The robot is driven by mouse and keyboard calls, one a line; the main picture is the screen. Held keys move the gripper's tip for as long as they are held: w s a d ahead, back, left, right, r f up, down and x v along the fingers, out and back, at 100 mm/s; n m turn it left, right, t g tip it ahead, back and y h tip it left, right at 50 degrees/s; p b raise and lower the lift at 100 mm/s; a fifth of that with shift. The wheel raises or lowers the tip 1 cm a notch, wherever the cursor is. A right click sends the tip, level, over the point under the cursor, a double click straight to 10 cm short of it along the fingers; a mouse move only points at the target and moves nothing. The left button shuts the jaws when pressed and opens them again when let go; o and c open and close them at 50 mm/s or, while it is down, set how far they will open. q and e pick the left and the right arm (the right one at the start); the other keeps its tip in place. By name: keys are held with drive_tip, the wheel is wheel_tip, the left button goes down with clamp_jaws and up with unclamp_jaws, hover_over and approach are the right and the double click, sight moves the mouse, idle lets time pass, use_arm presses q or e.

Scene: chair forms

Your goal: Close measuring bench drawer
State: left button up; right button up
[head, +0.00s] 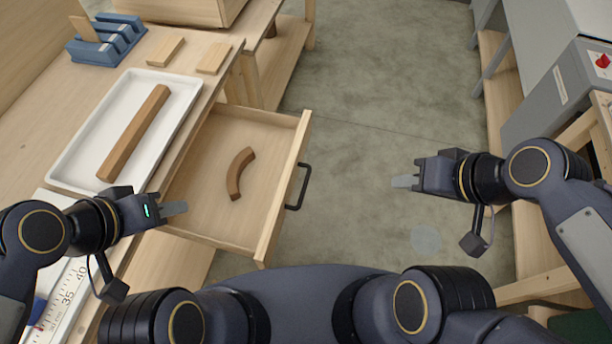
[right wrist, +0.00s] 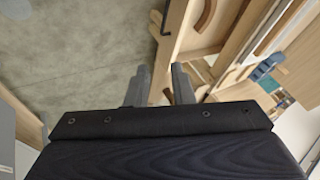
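The light-wood drawer (head: 210,150) of the measuring bench (head: 188,62) stands pulled out to the right. Its front panel carries a black handle (head: 301,187). A curved brown wooden piece (head: 238,172) lies inside. My left gripper (head: 174,209) is over the drawer's near left corner, by the bench edge; its finger gap cannot be made out. My right gripper (head: 404,181) is over the open floor, well right of the handle and apart from it. In the right wrist view its two fingers (right wrist: 160,86) are spread with nothing between them, and the drawer handle (right wrist: 164,14) shows beyond.
On the bench are a white tray (head: 73,150) with a straight wooden bar (head: 135,132), a blue rack (head: 108,38), two small wooden blocks and a ruler scale (head: 66,297). A grey machine (head: 560,92) stands at right. The floor (head: 385,110) between is clear.

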drive_tip(key=w+f+y+b, duration=0.1)
drive_tip(key=w+f+b, duration=0.2)
drive_tip(key=f, duration=0.1)
drive_tip(key=w+f+g+y+b, duration=0.1)
drive_tip(key=w+f+b, duration=0.1)
drive_tip(key=f+b, duration=0.1)
drive_tip(key=w+f+y+b, duration=0.1)
drive_tip(key=w+f+b, duration=0.2)
drive_tip(key=f, duration=0.2)
drive_tip(key=shift+w+a+f+m+g+b, duration=0.1)
drive_tip(key=shift+w+a+m+g+b, duration=0.2)
drive_tip(key=shift+w+a+m+g, duration=0.1)
clamp_jaws()
drive_tip(key=w+f+m+y+b, duration=0.2)
drive_tip(key=w+f+b, duration=0.6)
drive_tip(key=f, duration=0.4)
drive_tip(key=w+a+r+x, duration=0.1)
drive_tip(key=w+x, duration=0.1)
drive_tip(key=x, duration=1.1)
drive_tip(key=shift+r, duration=0.35)
